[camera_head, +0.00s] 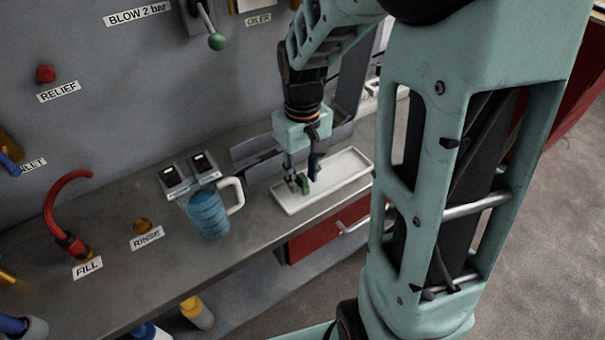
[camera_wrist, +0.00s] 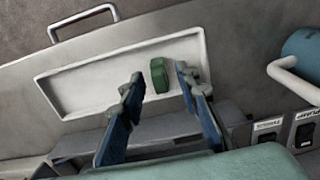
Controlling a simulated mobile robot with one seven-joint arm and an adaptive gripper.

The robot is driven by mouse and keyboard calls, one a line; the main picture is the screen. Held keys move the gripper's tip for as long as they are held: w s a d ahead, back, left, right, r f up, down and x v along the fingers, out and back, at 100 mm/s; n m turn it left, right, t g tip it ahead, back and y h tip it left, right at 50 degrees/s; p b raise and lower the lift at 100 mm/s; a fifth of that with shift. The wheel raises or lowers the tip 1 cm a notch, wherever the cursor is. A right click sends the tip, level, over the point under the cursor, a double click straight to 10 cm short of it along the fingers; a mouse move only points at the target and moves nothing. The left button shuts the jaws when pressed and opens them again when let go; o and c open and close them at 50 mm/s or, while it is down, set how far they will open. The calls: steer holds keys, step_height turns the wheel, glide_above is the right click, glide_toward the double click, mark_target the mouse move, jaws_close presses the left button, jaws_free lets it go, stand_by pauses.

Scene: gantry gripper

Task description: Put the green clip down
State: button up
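The green clip (camera_wrist: 159,75) lies in the long white tray (camera_wrist: 72,90), toward one end, in the wrist view. In the head view the clip (camera_head: 304,184) shows as a small green shape at my fingertips, partly hidden by them, over the white tray (camera_head: 345,172). My gripper (camera_wrist: 160,80) is open, with its blue-padded fingers on either side of the clip. A gap shows between the clip and each finger. My gripper (camera_head: 302,180) points down at the tray in the head view. The exact height of the fingertips above the tray floor is hard to tell.
A blue jug (camera_head: 208,212) with a white handle stands left of the tray. Two black switches (camera_head: 188,170) sit behind it. A grey metal bracket (camera_head: 255,150) stands behind the tray. A red drawer (camera_head: 325,232) with a metal handle is below the counter. The counter's left middle is mostly clear.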

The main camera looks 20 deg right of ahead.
mark_target(302, 176)
steer(key=shift+r, duration=0.1)
step_height(302, 176, up, 12)
steer(key=p, duration=0.1)
stand_by(0.4)
steer(key=shift+w+r, duration=0.1)
